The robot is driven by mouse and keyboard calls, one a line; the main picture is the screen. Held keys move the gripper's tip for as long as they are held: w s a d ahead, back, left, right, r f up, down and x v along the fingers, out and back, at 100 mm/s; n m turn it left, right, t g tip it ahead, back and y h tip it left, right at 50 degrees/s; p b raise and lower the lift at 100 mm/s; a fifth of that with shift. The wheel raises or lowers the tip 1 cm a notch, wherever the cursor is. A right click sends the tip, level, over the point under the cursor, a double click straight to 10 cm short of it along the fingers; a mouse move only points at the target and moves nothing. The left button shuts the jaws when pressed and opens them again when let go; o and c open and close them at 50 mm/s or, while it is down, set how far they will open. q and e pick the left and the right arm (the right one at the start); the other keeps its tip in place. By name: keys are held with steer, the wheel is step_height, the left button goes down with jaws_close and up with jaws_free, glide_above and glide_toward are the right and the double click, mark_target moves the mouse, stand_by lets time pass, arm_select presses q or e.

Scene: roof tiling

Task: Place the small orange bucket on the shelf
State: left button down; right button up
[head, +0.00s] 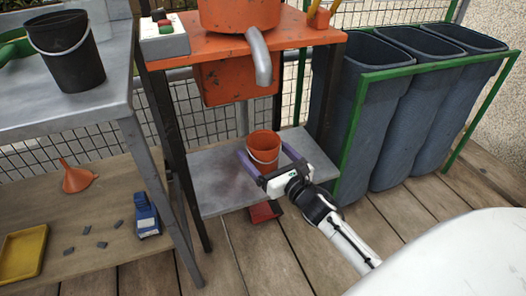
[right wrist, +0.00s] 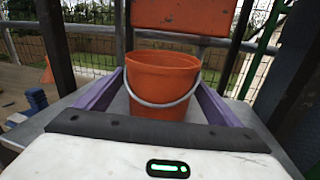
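The small orange bucket (head: 264,147) with a thin grey handle appears to stand upright on the grey shelf (head: 222,182) below the orange machine. It also shows in the right wrist view (right wrist: 160,85), in the middle. My right gripper (head: 262,148) has its two purple fingers spread wide, one on each side of the bucket. Whether a fingertip touches the bucket is hard to tell. The bucket's far side is hidden. My left gripper is not in view.
The orange machine (head: 230,84) with a grey spout hangs above the shelf, between dark legs. Grey bins (head: 372,95) in a green frame stand at the right. A workbench (head: 100,112) with a black bucket (head: 68,55) is at the left. A red object (head: 264,211) lies below the shelf.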

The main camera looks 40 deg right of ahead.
steer(key=shift+r, duration=0.2)
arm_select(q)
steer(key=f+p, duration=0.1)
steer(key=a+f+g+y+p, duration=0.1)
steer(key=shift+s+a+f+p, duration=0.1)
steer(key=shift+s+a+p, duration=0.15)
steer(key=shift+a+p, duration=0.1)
arm_select(e)
steer(key=s, duration=1.2)
steer(key=shift+a, duration=0.2)
